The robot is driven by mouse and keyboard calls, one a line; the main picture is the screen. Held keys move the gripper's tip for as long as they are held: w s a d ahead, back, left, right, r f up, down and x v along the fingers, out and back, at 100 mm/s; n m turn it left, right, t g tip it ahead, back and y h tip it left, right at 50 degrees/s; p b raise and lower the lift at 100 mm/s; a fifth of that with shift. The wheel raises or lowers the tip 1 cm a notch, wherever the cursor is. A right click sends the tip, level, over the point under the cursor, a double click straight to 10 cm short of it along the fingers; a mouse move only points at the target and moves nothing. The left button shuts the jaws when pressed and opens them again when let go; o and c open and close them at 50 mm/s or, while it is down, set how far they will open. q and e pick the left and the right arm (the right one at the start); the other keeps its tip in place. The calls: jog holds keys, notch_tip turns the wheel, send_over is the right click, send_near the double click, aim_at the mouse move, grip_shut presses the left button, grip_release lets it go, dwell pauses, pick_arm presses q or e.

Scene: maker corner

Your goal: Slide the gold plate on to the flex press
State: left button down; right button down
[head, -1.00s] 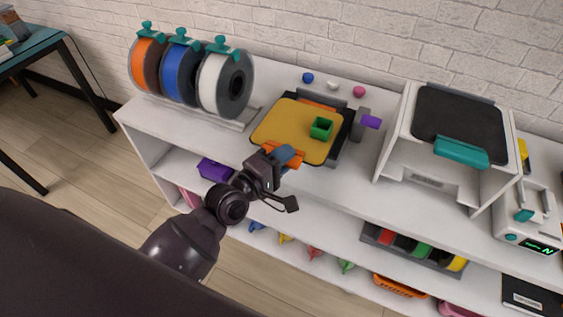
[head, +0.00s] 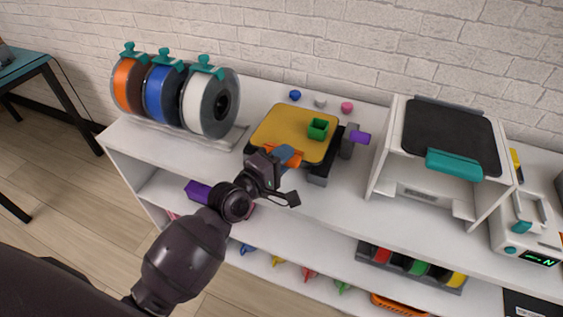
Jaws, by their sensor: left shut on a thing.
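The gold plate (head: 285,122) is a flat, rounded square with an orange front tab (head: 294,161). A small open green box (head: 318,129) sits on it, toward the right. The flex press (head: 319,170) is dark grey, with a purple handle (head: 360,138) on its right. The plate covers most of the press; I cannot tell whether it lies flat on it or is slightly above. My left gripper (head: 284,157) is shut on the plate at its front edge, by the orange tab. Its fingertips are partly hidden. My right gripper is not in view.
Filament spools (head: 162,92) stand on the white shelf at the left. A white printer-like machine (head: 440,150) stands at the right. Small coloured knobs (head: 320,101) lie behind the plate. A brick wall closes the back. Clear shelf lies between press and machine.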

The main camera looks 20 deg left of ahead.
pick_arm(q)
jog(key=shift+w+f, duration=0.15)
jog(key=shift+w, duration=0.15)
jog(key=shift+f+b, duration=0.55)
jog(key=shift+f, duration=0.55)
jog(key=c, duration=1.4)
grip_release()
jog(key=o, duration=0.5)
